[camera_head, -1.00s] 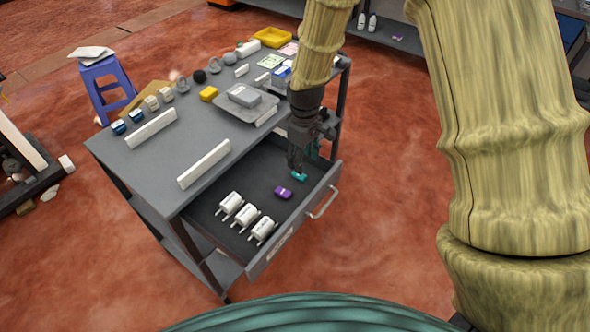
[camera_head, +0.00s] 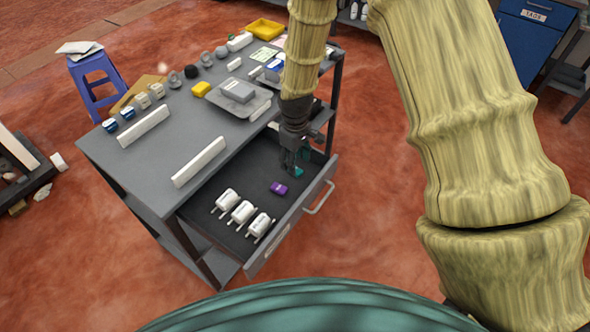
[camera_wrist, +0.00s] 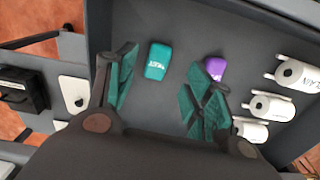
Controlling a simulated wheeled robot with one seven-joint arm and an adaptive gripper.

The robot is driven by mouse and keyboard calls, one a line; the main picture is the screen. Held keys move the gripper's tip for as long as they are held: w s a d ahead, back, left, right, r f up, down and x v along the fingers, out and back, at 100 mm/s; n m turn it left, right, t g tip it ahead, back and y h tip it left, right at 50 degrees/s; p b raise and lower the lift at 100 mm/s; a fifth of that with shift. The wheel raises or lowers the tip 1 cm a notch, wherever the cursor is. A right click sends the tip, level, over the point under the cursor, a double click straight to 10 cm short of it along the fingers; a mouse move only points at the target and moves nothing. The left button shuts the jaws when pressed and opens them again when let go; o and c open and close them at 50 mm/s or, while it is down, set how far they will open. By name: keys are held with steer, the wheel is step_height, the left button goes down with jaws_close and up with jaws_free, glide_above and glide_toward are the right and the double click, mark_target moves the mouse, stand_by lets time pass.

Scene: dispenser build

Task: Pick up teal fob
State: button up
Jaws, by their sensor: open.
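The teal fob (camera_wrist: 158,61) lies flat on the floor of the open drawer (camera_head: 245,182). In the wrist view it sits ahead of my gripper (camera_wrist: 160,92), between the lines of the two fingers and nearer the left one. My gripper is open, with nothing between its fingers. In the head view my gripper (camera_head: 291,165) is low inside the drawer at its right end, and the teal fob (camera_head: 298,171) shows only in part beside the fingers.
A purple fob (camera_head: 279,188) lies close by; it also shows near the right finger in the wrist view (camera_wrist: 215,67). Several white plug-like units (camera_head: 241,212) fill the drawer's near end. The drawer's front wall (camera_head: 290,218) and the grey cart top (camera_head: 165,150) bound the space.

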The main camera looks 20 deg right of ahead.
steer(key=shift+w+f+p, duration=0.25)
steer(key=shift+f+p, duration=0.15)
steer(key=shift+f, duration=0.4)
steer(key=shift+f+p, duration=0.3)
steer(key=shift+f, duration=1.1)
steer(key=c, duration=0.8)
